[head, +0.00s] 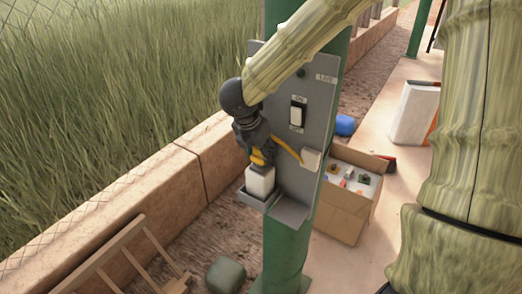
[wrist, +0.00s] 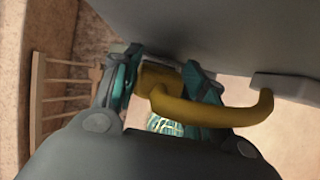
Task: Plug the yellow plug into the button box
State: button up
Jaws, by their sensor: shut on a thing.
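The yellow plug (head: 258,157) is held in my gripper (head: 257,150), pointing down just above a white box on a small grey shelf. I take this white box (head: 260,182) to be the button box, but no button shows on it. Whether the plug touches it cannot be told. The yellow cable (head: 288,149) runs from the plug to a white block (head: 312,160) on the panel's right edge. In the wrist view, the yellow plug (wrist: 157,76) sits between the teal fingers of my gripper (wrist: 163,82), with the cable (wrist: 215,112) curving right. The plug's tip is hidden.
A grey panel (head: 318,120) with an ON/OFF switch (head: 297,112) and a LIVE label is on a green post (head: 283,255). A cardboard box (head: 340,222) with several small things stands behind it. A low wall (head: 120,215) and wooden frame (head: 95,262) are left.

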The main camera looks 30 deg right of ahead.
jog(key=shift+f+b, duration=0.3)
jog(key=shift+f, duration=0.15)
jog(key=o, duration=1)
jog(key=shift+o, duration=0.2)
jog(key=shift+r, duration=0.15)
jog(key=v, duration=1.2)
jog(key=shift+d, duration=0.15)
